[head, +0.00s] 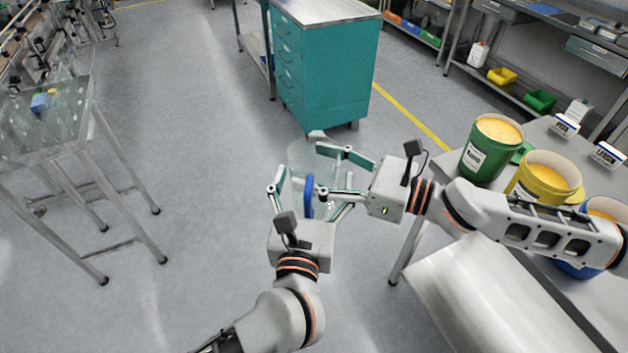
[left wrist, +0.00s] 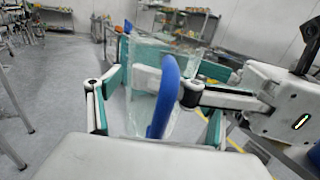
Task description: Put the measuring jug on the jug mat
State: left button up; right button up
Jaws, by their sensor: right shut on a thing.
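The measuring jug (head: 312,160) is clear, with a blue handle (head: 308,196), and is held up above the floor in the head view. My right gripper (head: 335,172) reaches in from the right and is shut on the jug near its handle. My left gripper (head: 308,200) comes from below, its fingers spread on either side of the jug. In the left wrist view the blue handle (left wrist: 163,98) stands between the left fingers, apart from them, with the clear jug body (left wrist: 142,108) behind. I cannot make out a jug mat in either view.
A table at right holds a green tub (head: 478,160), a yellow tub (head: 530,180) and a blue tub (head: 585,268). A teal drawer cabinet (head: 325,75) stands beyond the jug. A metal-legged table (head: 60,150) with clear bottles is at left. Open floor lies between.

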pick_arm(q)
jog(key=c, duration=1.1)
pick_arm(e)
jog(key=o, duration=1.6)
jog(key=shift+o, duration=0.2)
jog(key=shift+s, duration=0.1)
